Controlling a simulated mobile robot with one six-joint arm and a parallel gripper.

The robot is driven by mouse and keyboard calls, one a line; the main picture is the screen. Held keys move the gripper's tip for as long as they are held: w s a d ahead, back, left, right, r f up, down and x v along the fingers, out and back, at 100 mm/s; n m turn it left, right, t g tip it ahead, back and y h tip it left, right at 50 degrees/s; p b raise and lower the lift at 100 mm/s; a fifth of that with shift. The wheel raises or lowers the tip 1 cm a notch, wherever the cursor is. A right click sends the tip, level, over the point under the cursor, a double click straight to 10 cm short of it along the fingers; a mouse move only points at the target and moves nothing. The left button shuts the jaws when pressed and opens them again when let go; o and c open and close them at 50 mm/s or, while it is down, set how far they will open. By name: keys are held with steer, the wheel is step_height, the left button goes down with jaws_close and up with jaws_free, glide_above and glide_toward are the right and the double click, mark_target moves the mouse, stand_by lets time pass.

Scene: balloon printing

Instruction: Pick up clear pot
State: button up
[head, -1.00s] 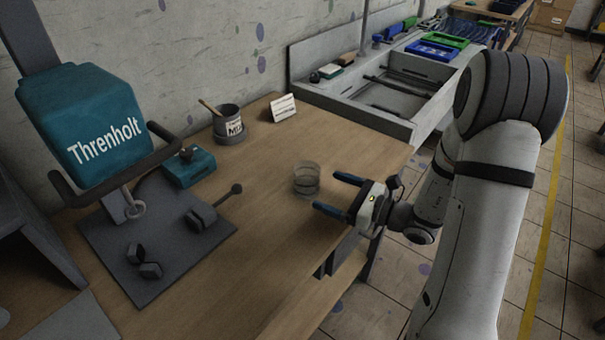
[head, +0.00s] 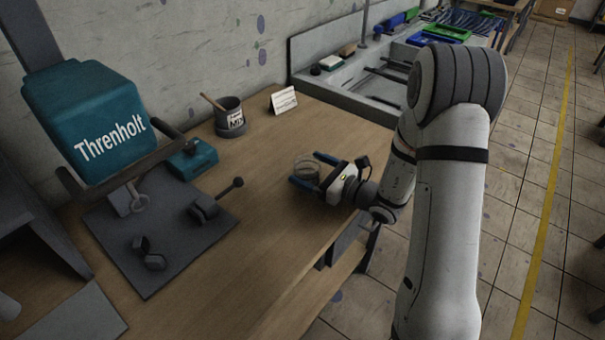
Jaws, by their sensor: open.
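The clear pot (head: 306,168) is a small see-through round pot standing upright on the wooden table near its right side. My gripper (head: 304,172) is at the pot from the right, its two blue fingers pointing left. One finger lies on the far side of the pot and the other on the near side, partly hiding the pot's lower part. The fingers are apart, and I cannot tell whether either touches the pot.
A teal Threnholt machine (head: 88,112) stands at left over a dark mat (head: 160,265) with dark metal parts. A dark labelled mug (head: 230,118), a white card (head: 283,99) and a teal box (head: 192,160) are farther back. The wooden table (head: 262,235) is clear in front of the gripper.

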steer(key=shift+c, duration=0.4)
steer(key=c, duration=1)
steer(key=shift+r, duration=0.1)
